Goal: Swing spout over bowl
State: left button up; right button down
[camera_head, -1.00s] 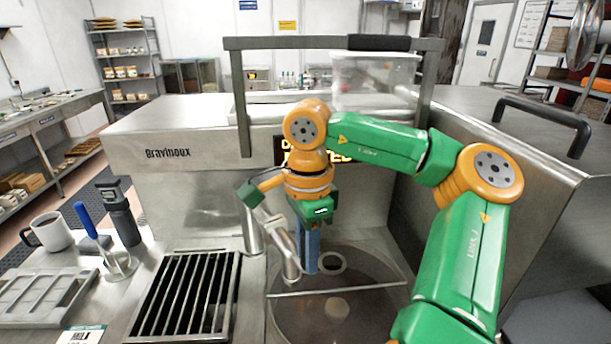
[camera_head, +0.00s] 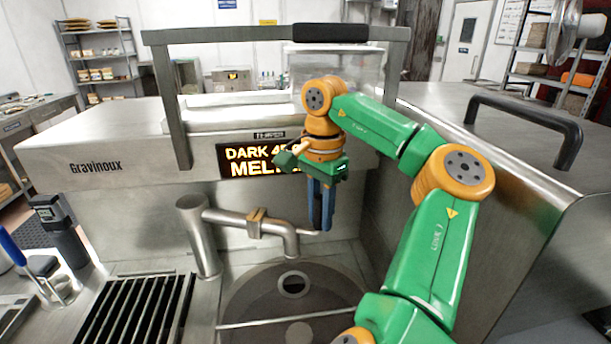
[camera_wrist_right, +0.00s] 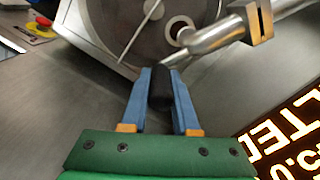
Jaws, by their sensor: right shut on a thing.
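The spout (camera_head: 240,222) is a steel pipe on an upright post, with a brass-coloured collar and a downturned outlet. It points right, and in the head view its outlet hangs over the back part of the round bowl (camera_head: 240,300). My right gripper (camera_head: 320,228) is at the spout's outlet end. In the right wrist view its blue fingers (camera_wrist_right: 162,78) are shut on a black handle (camera_wrist_right: 160,90) joined to the spout (camera_wrist_right: 215,36) by a thin rod. The bowl (camera_wrist_right: 110,22) shows beyond. My left gripper is out of view.
A slotted grate (camera_head: 135,312) lies left of the bowl. A display (camera_head: 245,160) is on the machine front behind the spout, partly hidden by my right arm. A steel housing with a black handle (camera_head: 530,125) stands at the right. A thin bar crosses the bowl.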

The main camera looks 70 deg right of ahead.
jog(key=shift+w+d, duration=0.1)
jog(key=shift+d, duration=0.35)
jog(key=shift+r, duration=0.1)
jog(key=c, duration=0.9)
grip_release()
jog(key=shift+o, duration=1.1)
jog(key=shift+w, duration=0.15)
notch_tip(320, 180, up, 7)
jog(key=shift+r+p, duration=0.1)
jog(key=shift+p, duration=1.1)
